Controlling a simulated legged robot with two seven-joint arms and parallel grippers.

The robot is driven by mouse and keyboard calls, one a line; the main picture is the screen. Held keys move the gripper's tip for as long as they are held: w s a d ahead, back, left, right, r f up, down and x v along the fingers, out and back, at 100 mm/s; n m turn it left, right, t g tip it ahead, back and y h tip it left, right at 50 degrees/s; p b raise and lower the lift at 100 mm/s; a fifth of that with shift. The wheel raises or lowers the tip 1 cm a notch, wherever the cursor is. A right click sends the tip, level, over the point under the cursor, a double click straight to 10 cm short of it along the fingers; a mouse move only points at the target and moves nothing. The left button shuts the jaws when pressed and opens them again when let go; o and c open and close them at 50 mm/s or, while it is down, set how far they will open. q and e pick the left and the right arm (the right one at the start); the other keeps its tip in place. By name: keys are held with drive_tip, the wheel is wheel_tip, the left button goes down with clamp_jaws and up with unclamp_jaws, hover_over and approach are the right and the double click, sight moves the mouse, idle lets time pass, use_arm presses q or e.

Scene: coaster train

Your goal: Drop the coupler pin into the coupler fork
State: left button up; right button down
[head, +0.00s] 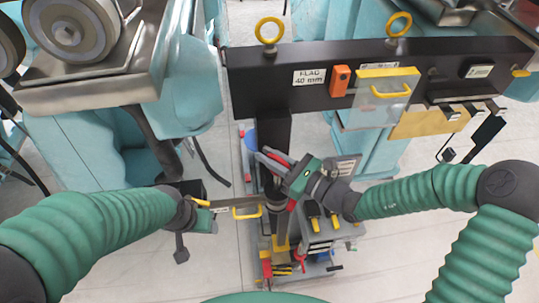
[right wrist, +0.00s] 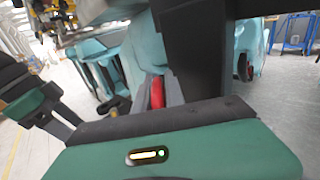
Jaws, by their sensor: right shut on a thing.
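My right gripper (head: 268,159) is in the middle of the head view, beside the dark upright post. It is shut on a red thing, which I take to be the coupler pin; only a strip of it shows between the fingers. The red also shows in the right wrist view (right wrist: 157,92), between the grey fingers. I cannot pick out the coupler fork for certain; the area below the post is partly hidden by my right gripper. My left gripper (head: 205,212) is at the left end of a grey bar with a yellow handle (head: 247,212); its finger state is unclear.
A black beam (head: 440,58) crosses the top, with yellow eye bolts, a FLAG 40 mm label (head: 309,77), an orange block (head: 340,80) and a clear cover with a yellow handle (head: 385,95). The dark post (head: 274,135) hangs below it. Teal car bodies stand behind. Tools lie below on a cart.

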drive_tip(key=shift+f+b, duration=2.6)
drive_tip(key=shift+f, duration=1.1)
drive_tip(key=shift+r, duration=0.1)
drive_tip(key=shift+r+p, duration=3.45)
drive_tip(key=shift+p, duration=0.5)
